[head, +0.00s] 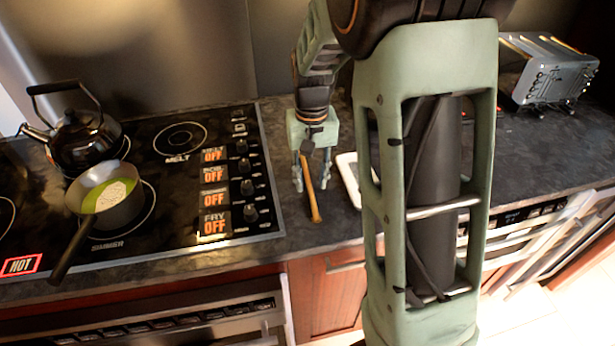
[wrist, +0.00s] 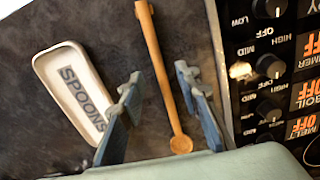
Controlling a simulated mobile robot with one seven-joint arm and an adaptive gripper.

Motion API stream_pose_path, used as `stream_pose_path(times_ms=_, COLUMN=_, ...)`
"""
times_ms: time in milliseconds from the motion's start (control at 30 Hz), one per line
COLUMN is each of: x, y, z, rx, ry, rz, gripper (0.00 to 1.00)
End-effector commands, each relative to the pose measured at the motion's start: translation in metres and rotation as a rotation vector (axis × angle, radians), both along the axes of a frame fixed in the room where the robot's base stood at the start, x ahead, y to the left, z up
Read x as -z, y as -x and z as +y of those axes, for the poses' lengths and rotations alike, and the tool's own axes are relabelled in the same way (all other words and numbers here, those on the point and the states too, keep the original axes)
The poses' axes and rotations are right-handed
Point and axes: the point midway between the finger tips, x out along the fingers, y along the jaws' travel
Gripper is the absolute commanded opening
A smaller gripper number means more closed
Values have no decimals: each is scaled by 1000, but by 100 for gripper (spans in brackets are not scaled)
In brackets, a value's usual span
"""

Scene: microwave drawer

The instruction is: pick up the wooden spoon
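The wooden spoon (head: 312,203) lies on the dark counter to the right of the stove. In the wrist view the spoon (wrist: 163,75) shows whole, its small round bowl near my palm and its handle running to the top edge. My gripper (head: 311,183) points down over the spoon, and its body hides the bowl end in the head view. In the wrist view my gripper (wrist: 158,72) is open, with one finger on each side of the handle. Gaps show on both sides; I cannot tell how high the fingertips are above the counter.
A white spoon rest (wrist: 92,120) marked "SPOONS" lies beside the spoon; my arm partly hides it in the head view. The stove (head: 150,235) at left holds a black kettle (head: 85,140) and a pan (head: 105,205). A toaster (head: 555,75) stands at back right.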

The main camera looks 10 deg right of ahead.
Motion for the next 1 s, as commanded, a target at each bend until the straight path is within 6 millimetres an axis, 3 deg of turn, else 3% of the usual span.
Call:
stream_pose_path(times_ms=200, x=25, y=1, z=0, rx=0, ry=-1, rz=1, gripper=30)
stream_pose_path(times_ms=433, x=27, y=1, z=0, rx=0, ry=-1, rz=0, gripper=30)
stream_pose_path(times_ms=733, x=26, y=1, z=0, rx=0, ry=-1, rz=-1, gripper=0)
stream_pose_path(times_ms=1000, x=26, y=1, z=0, rx=0, ry=-1, rz=-1, gripper=0)
